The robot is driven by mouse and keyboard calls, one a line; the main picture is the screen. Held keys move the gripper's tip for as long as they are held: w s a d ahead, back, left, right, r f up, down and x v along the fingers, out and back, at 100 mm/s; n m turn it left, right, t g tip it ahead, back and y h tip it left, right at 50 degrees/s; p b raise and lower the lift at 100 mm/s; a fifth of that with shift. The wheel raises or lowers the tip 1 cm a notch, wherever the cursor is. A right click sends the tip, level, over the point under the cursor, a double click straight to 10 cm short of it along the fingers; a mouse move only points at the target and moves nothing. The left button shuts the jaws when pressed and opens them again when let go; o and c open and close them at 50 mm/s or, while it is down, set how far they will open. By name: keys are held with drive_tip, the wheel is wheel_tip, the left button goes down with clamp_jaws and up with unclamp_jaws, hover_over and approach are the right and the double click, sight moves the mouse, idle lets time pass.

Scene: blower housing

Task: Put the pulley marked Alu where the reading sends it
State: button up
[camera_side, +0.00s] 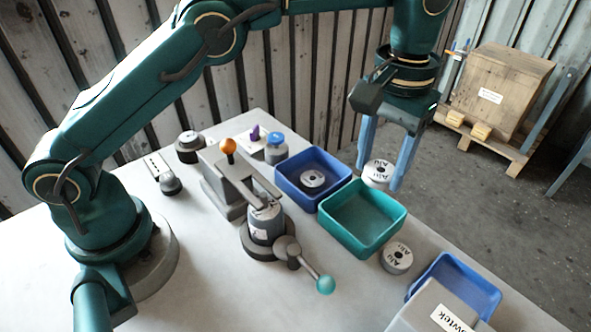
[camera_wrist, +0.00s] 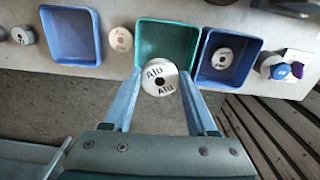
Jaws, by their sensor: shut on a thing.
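My gripper (camera_side: 380,181) is shut on a silver round pulley (camera_side: 377,170) marked Alu, held in the air behind the teal bin in the side view. In the wrist view the pulley (camera_wrist: 160,77) shows its Alu lettering and centre hole between both fingers. A second pulley marked Alu (camera_side: 396,258) lies on the table between the teal bin (camera_side: 334,233) and the right blue bin (camera_side: 486,296). The left blue bin (camera_side: 290,192) holds a pale disc (camera_side: 312,179). The teal bin looks empty. No reading can be made out.
A fixture with an orange knob (camera_side: 228,146) and a teal-ended lever (camera_side: 325,284) stands mid-table. A grey box (camera_side: 428,305) stands at the front right, partly hiding the right bin. Purple and blue-topped parts (camera_side: 276,147) stand behind the left bin. A wooden crate (camera_side: 505,95) is on the floor.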

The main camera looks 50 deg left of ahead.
drive_tip(key=shift+s+d+f, duration=0.35)
drive_tip(key=shift+d+f, duration=0.15)
drive_tip(key=shift+f, duration=2.85)
drive_tip(key=o, duration=1.4)
drive_tip(key=shift+o, duration=0.2)
drive_tip(key=shift+r, duration=2.6)
drive_tip(key=shift+f, duration=0.2)
